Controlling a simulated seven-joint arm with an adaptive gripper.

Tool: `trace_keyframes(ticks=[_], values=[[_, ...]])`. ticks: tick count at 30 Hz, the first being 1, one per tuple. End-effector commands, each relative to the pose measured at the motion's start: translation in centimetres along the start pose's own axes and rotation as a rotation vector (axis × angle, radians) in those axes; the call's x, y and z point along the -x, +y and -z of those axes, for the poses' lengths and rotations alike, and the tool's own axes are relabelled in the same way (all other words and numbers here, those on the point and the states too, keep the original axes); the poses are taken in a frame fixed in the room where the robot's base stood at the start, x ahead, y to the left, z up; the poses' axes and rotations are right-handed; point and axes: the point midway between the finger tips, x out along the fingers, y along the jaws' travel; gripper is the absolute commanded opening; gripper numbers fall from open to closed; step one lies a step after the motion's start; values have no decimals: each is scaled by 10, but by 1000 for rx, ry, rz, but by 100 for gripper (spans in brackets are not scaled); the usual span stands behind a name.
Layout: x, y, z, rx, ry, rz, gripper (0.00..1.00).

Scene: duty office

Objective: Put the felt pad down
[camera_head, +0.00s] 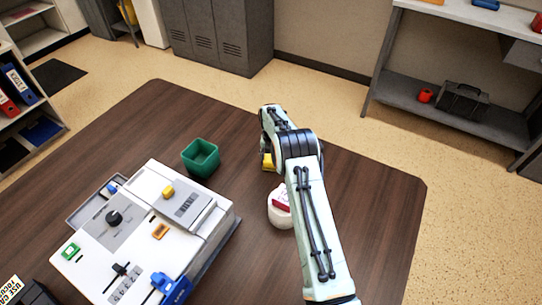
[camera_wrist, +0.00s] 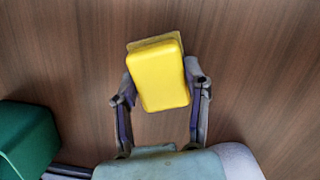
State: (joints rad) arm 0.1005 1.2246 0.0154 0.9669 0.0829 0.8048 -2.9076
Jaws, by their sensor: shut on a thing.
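The felt pad (camera_wrist: 160,82) is a yellow block with rounded corners and a thin tan layer along its far edge in the wrist view. My gripper (camera_wrist: 160,80) is shut on it, one finger against each side. In the head view the pad (camera_head: 268,161) shows as a small yellow patch under the end of my arm, over the brown table (camera_head: 340,170). The rest of my gripper is mostly hidden there by the arm. I cannot tell whether the pad touches the table or hangs just above it.
An open green bin (camera_head: 201,157) stands left of the pad and also shows in the wrist view (camera_wrist: 25,140). A white round container (camera_head: 280,212) with a red patch is partly behind my arm. A white control panel (camera_head: 145,235) fills the front left. Table right of my arm is clear.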

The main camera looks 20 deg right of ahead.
Motion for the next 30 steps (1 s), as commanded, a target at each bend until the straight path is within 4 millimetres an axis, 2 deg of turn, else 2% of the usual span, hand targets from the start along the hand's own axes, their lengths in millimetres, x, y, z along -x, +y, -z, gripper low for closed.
trace_keyframes(ticks=[7, 8, 9, 10, 19, 22, 26, 30], values=[[-2, 0, 0, 1, 0, 0, 16], [-2, 0, 0, 1, -1, 0, 53], [-2, 0, 0, 1, -1, 0, 65], [-2, 0, 0, 1, -1, 0, 73], [-1, 0, 0, 1, -1, 0, 73], [5, 0, -1, 1, -3, -1, 73], [26, 1, -1, 2, -4, -1, 73], [60, 1, -1, 1, -5, -1, 73]])
